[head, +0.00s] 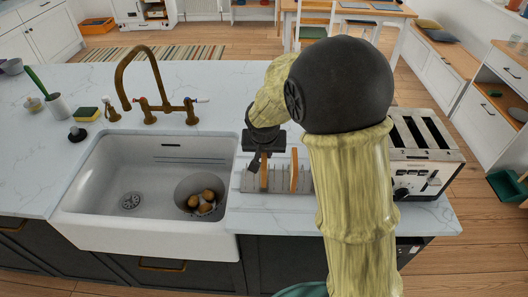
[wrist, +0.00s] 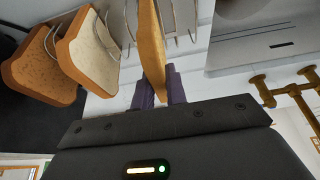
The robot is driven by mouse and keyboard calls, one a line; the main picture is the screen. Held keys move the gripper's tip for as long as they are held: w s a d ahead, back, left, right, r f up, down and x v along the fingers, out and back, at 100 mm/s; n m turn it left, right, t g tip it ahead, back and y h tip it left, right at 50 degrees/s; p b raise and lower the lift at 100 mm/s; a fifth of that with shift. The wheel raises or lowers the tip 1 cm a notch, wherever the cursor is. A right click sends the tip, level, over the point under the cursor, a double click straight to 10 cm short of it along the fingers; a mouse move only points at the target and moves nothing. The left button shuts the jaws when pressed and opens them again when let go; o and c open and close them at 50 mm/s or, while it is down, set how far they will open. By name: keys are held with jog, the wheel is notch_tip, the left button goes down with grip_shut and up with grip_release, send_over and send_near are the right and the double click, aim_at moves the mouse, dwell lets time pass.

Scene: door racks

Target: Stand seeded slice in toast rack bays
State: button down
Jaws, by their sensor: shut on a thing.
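My gripper (head: 257,160) is above the left part of the toast rack, pointing down. In the wrist view its dark purple fingers (wrist: 160,90) are shut on a slice of bread (wrist: 152,45), seen nearly edge-on with a golden-brown crust. The held slice (head: 264,172) stands about upright among the rack wires; whether it rests on the rack base is hidden. The toast rack (head: 249,182) is grey with wire bays, and its wires (wrist: 182,22) flank the held slice. A pale slice (wrist: 92,48) and a browner, speckled slice (wrist: 40,72) stand left of it.
A silver toaster (head: 425,170) stands right of the rack, partly behind my arm. A white sink (head: 110,185) lies left, with a brass tap (head: 150,100) behind it and a bowl of round brown items (head: 203,200) inside.

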jog(key=c, duration=1.3)
grip_release()
jog(key=shift+c, duration=0.2)
jog(key=b+v, duration=0.1)
jog(key=v, duration=1.6)
jog(key=shift+r, duration=0.15)
jog(key=shift+s, duration=0.1)
jog(key=s+d+f+g, duration=0.1)
jog(key=s+d+f, duration=1.1)
jog(key=d+f, duration=0.3)
jog(key=shift+d+f+g+p, duration=0.3)
jog(key=shift+g+p, duration=0.1)
jog(key=shift+s, duration=0.1)
